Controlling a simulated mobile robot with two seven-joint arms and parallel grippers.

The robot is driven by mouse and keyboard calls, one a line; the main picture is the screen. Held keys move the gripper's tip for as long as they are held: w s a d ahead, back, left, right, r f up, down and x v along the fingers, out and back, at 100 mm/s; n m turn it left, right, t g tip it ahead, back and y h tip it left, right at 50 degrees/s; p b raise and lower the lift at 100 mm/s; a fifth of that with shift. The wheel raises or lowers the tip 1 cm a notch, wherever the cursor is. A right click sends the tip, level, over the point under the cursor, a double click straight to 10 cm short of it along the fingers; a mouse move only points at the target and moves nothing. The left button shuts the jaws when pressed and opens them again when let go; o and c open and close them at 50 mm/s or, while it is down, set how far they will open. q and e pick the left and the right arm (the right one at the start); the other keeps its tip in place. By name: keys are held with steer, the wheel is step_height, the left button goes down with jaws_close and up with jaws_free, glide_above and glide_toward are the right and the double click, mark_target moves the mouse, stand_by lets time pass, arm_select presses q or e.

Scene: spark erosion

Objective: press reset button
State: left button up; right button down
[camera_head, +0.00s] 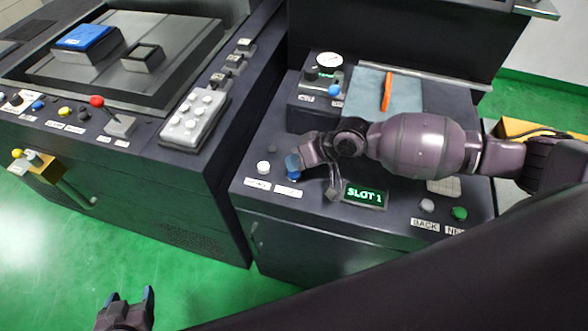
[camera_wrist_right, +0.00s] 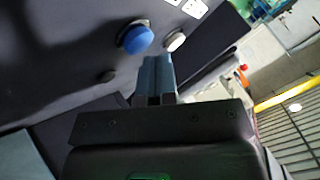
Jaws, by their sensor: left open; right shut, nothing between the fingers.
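A blue button (camera_head: 293,176) and a white button (camera_head: 263,167) sit side by side at the left front of the console, each above a white label too small to read. I cannot tell which one is the reset button. My right gripper (camera_head: 292,162) is shut and empty, just over the blue button and partly covering it. In the right wrist view the shut fingertips (camera_wrist_right: 156,62) are just below the blue button (camera_wrist_right: 136,38) and the white button (camera_wrist_right: 175,41); contact cannot be told. My left gripper (camera_head: 131,296) is open and empty, low over the green floor.
A lit display (camera_head: 365,196) reads "SLOT 1". A grey button (camera_head: 427,205) and a green button (camera_head: 459,213) are at the front right. A gauge box (camera_head: 318,90) and an orange-handled tool (camera_head: 387,92) on a cloth lie behind my right arm. A larger machine (camera_head: 200,190) stands left.

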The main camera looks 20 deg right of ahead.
arm_select(q)
steer(key=shift+w+r, duration=0.15)
steer(key=shift+r, duration=0.3)
arm_select(e)
steer(key=shift+r, duration=0.3)
steer(key=shift+r+p, duration=0.95)
steer(key=shift+p, duration=0.1)
step_height(320, 180, up, 3)
steer(key=p, duration=0.3)
arm_select(q)
steer(key=r, duration=0.4)
steer(key=shift+s+r, duration=0.1)
steer(key=shift+s, duration=0.2)
steer(key=shift+w+r, duration=0.1)
steer(key=shift+w, duration=0.15)
steer(key=shift+s, duration=0.1)
arm_select(e)
steer(key=shift+s, duration=0.1)
